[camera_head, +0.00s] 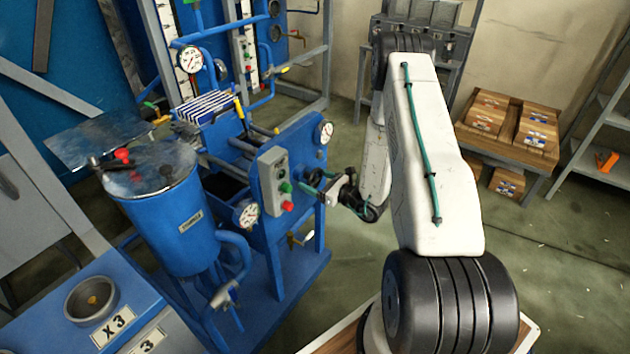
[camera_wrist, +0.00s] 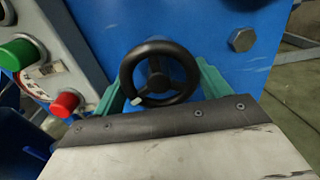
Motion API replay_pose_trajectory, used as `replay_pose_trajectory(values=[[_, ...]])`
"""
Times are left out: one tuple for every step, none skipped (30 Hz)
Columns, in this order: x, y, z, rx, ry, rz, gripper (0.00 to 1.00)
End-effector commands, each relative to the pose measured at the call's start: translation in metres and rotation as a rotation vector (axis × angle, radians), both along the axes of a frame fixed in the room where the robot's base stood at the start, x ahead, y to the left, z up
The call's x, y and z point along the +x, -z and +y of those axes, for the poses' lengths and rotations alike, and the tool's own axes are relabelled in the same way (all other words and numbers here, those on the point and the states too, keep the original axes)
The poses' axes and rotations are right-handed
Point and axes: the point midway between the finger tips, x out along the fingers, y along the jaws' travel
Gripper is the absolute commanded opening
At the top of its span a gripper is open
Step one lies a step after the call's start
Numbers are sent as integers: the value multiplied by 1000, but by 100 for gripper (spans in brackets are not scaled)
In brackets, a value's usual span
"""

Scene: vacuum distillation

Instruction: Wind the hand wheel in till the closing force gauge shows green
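The small black hand wheel (camera_wrist: 158,98) stands on the blue end plate (camera_wrist: 215,45), with a pale mark low on its rim. My gripper (camera_wrist: 159,80) has its two green fingers on opposite sides of the wheel, with no clear gap to the rim. In the head view my gripper (camera_head: 325,185) is at the plate's right part, and the wheel (camera_head: 314,177) is partly hidden. One white gauge (camera_head: 325,131) sits at the plate's upper right and another (camera_head: 247,213) at its lower left. I cannot tell which shows closing force, and their readings are too small to make out.
A grey control box (camera_head: 274,180) with green and red buttons is close left of the wheel. A blue tank (camera_head: 170,220) stands further left. A pallet of boxes (camera_head: 510,130) is at the right back. The floor right of the press is clear.

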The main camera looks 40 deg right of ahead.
Motion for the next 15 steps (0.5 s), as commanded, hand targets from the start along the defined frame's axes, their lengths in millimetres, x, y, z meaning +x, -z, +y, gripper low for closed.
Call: replay_pose_trajectory(values=[[0,0,0,0,0,0,53],[0,0,0,2,0,1,53],[0,0,0,11,0,4,53],[0,0,0,24,0,9,53],[0,0,0,42,0,15,53],[0,0,0,68,0,25,53],[0,0,0,86,0,31,53],[0,0,0,103,0,38,53],[0,0,1,118,0,43,53],[0,0,1,128,0,46,53],[0,0,1,133,0,48,53],[0,0,1,134,0,49,53],[0,0,1,134,0,49,53],[0,0,1,134,0,49,53],[0,0,1,133,0,48,53]])
